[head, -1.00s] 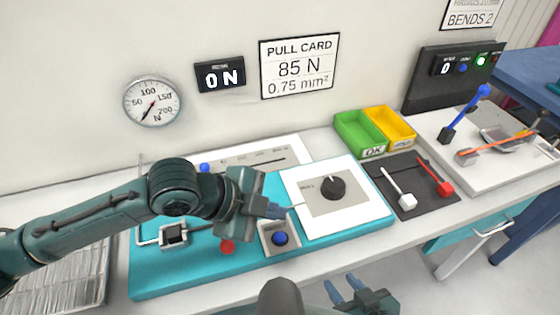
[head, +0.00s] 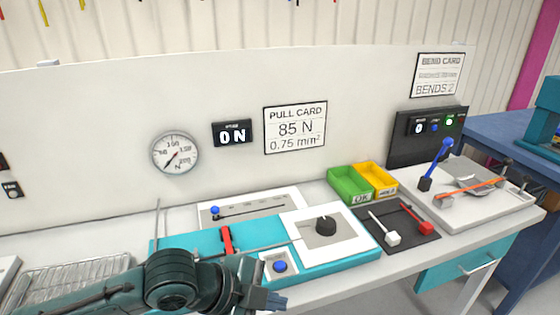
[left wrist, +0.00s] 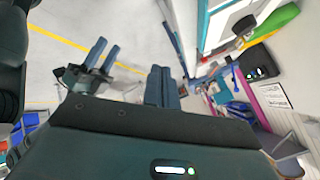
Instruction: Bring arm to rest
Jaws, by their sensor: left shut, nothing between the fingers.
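My left arm comes in from the lower left in the head view. My left gripper (head: 268,300) is at the bottom edge, in front of the teal board (head: 345,262). In the left wrist view its blue fingers (left wrist: 165,85) lie together with nothing between them. My right gripper (left wrist: 103,55) shows at the upper left of the left wrist view, its two blue fingers apart and empty. It is out of the head view. The board carries a red lever part (head: 228,238), a blue button (head: 280,266) and a black knob (head: 326,225). My arm hides the board's front left.
A green bin (head: 348,186) and a yellow bin (head: 377,178) stand behind a dark mat (head: 402,240) with a white-ended and a red-ended lever. A bending fixture (head: 478,210) is at right. A wire tray (head: 75,280) lies at left. A gauge (head: 175,153) hangs on the wall.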

